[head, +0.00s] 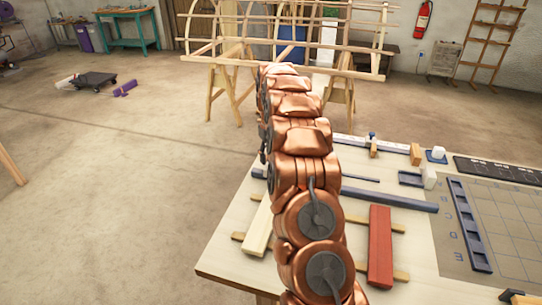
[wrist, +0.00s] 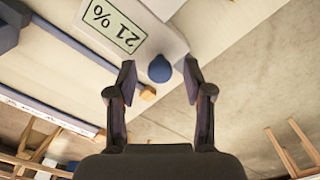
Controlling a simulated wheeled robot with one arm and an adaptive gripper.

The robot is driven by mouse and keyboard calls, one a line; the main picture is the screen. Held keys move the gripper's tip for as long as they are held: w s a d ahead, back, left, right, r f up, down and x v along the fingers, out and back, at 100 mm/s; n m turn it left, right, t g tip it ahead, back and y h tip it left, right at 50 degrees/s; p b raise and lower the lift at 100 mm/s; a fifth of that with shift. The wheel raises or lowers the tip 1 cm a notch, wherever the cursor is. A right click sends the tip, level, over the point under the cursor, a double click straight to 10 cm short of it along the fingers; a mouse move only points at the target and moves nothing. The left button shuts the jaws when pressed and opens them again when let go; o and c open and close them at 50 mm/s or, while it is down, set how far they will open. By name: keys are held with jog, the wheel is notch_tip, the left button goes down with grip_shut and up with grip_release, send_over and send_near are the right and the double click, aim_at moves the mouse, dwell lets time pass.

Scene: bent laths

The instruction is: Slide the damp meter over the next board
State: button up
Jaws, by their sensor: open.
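In the wrist view the damp meter is a white body (wrist: 164,36) with a display (wrist: 117,23) reading 21 %, at the top of the picture. A blue rounded knob (wrist: 159,68) sits at its near end. My gripper (wrist: 158,64) is open, its two fingers apart on either side of the knob; I cannot tell whether they touch it. In the head view my copper arm hides the gripper and the meter. A pale board (head: 258,230) and a red board (head: 380,248) lie across wooden battens on the table, to the left and right of my arm.
A dark rail (head: 390,199) runs behind the boards. A gridded mat (head: 508,228) with a blue slotted strip (head: 468,225) lies on the table's right. Small blocks and a white-ended strip (head: 392,146) are at the back. The floor left of the table is mostly clear.

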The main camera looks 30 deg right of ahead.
jog(key=shift+r, duration=0.15)
notch_tip(320, 180, up, 12)
dwell(0.7)
dwell(0.5)
jog(key=s+a+r+n, duration=0.1)
jog(key=s+a+r, duration=0.2)
jog(key=s+a, duration=0.65)
jog(key=s+a+r, duration=0.2)
jog(key=s+a, duration=0.6)
jog(key=a, duration=0.3)
jog(key=s+a+f, duration=0.2)
jog(key=s, duration=0.7)
jog(key=s+a+f+g, duration=0.1)
jog(key=s+a+f, duration=0.1)
jog(key=s, duration=0.7)
jog(key=s+a+f, duration=0.3)
jog(key=s+f, duration=0.1)
jog(key=s, duration=0.5)
jog(key=shift+g, duration=0.4)
